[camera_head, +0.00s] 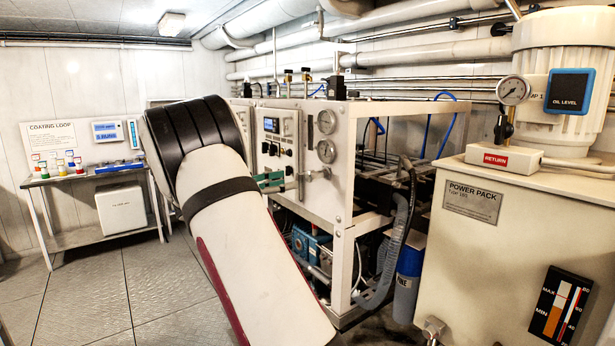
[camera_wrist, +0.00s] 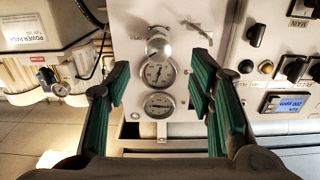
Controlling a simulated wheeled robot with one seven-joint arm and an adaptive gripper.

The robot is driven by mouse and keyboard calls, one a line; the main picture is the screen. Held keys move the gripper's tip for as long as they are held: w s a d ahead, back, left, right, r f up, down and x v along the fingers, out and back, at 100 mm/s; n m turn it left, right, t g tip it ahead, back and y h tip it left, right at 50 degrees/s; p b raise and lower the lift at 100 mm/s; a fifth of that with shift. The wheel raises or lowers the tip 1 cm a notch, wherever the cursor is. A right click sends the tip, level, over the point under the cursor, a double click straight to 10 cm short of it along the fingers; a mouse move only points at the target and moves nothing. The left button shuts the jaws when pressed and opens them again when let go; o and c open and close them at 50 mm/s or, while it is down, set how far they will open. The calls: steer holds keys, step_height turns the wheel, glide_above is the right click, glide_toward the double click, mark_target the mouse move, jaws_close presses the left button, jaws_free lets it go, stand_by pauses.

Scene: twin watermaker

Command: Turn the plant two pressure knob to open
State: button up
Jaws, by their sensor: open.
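A silver pressure knob (camera_wrist: 158,42) shows on the white panel in the wrist view, above two round gauges. It also shows below the gauges in the head view (camera_head: 320,174). My gripper (camera_wrist: 159,80) has two green-padded fingers, spread wide and empty. In the wrist view the fingers stand left and right of the gauges, with the knob between and beyond them, not visibly touched. In the head view one green finger of my gripper (camera_head: 272,182) shows left of the knob; my arm hides the rest.
The upper gauge (camera_head: 326,121) and lower gauge (camera_head: 326,151) sit close to the knob. Black switches and a display (camera_wrist: 285,102) lie right in the wrist view. The power pack (camera_head: 520,240) stands right, with hoses (camera_head: 395,235) between. A table (camera_head: 95,175) stands left; floor there is clear.

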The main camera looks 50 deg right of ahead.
mark_target(308, 177)
steer(key=p+x, duration=0.1)
steer(key=x, duration=0.8)
steer(key=shift+d, duration=0.2)
steer(key=shift+s, duration=0.1)
jaws_close()
